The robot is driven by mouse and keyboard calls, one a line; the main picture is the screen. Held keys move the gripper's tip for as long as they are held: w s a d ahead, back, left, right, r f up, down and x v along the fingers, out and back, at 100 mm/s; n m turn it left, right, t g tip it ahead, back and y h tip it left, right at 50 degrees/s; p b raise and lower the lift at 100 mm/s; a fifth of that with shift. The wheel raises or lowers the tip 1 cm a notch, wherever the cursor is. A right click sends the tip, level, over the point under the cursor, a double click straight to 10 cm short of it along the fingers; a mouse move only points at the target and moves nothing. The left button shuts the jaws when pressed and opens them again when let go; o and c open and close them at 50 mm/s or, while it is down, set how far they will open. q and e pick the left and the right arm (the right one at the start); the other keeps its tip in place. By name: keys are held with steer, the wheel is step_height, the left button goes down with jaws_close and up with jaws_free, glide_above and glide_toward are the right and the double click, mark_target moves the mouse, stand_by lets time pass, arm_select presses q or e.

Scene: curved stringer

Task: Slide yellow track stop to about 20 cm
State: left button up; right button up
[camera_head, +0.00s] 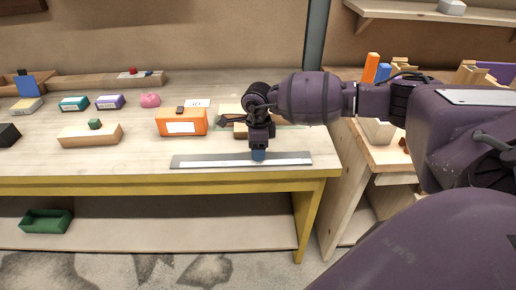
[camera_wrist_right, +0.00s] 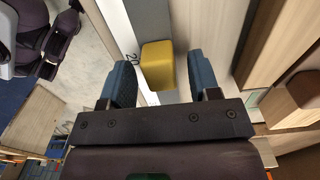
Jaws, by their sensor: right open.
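The yellow track stop (camera_wrist_right: 158,65) is a small block on the grey and white track (camera_wrist_right: 150,20) in the right wrist view. A printed "20" on the white strip is beside it. My right gripper (camera_wrist_right: 161,78) is open, with one blue finger on each side of the stop's line and gaps showing. In the head view the track (camera_head: 205,161) lies along the bench's front edge. My right gripper (camera_head: 258,155) points down over its right half and hides the stop there. My left gripper is not in view.
An orange box (camera_head: 181,122) and a wooden block (camera_head: 90,134) with a small green cube stand behind the track, to the left. A thin board (camera_head: 232,113) lies behind my gripper. The bench's yellow front edge (camera_head: 150,188) is close to the track.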

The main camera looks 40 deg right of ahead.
step_height(320, 180, up, 10)
steer(key=shift+p, duration=0.35)
steer(key=shift+r, duration=0.1)
stand_by(0.4)
